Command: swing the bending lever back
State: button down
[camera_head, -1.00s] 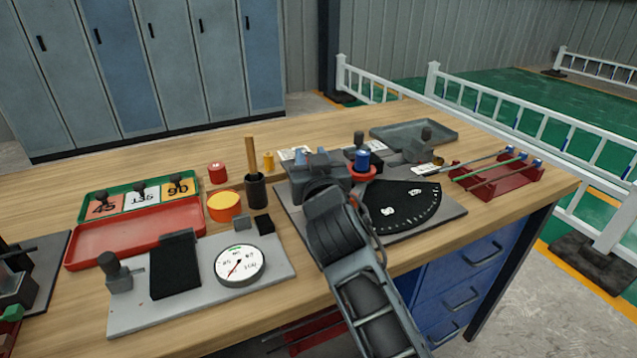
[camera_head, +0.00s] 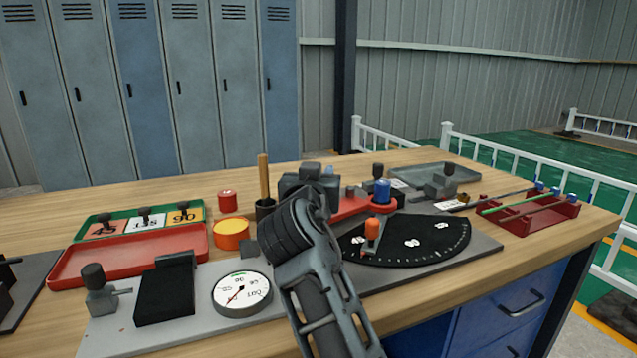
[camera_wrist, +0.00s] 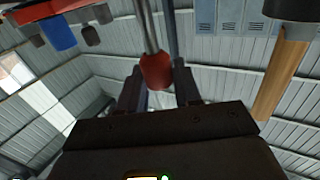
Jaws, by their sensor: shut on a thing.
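The bending lever (camera_head: 352,207) is a red arm on the bending plate, running left from the blue cylinder (camera_head: 383,190) toward my gripper. My gripper (camera_head: 312,180) is at its left end, its fingertips largely hidden by its own body in the head view. In the wrist view, my gripper (camera_wrist: 158,88) is shut on a red grip (camera_wrist: 156,70) at the end of a metal rod. The black angle dial (camera_head: 415,240) lies right of my arm, with an orange-topped pin (camera_head: 372,230) standing near its left side.
A wooden handle (camera_head: 263,178) stands in a black holder just left of my gripper. A red rack with rods (camera_head: 525,212) stands at right, a grey tray (camera_head: 435,175) behind.

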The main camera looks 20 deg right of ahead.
dwell(0.3)
jog(key=c, duration=0.9)
grip_release()
jog(key=v, duration=0.7)
jog(key=shift+s+a, duration=0.2)
jog(key=shift+s, duration=0.15)
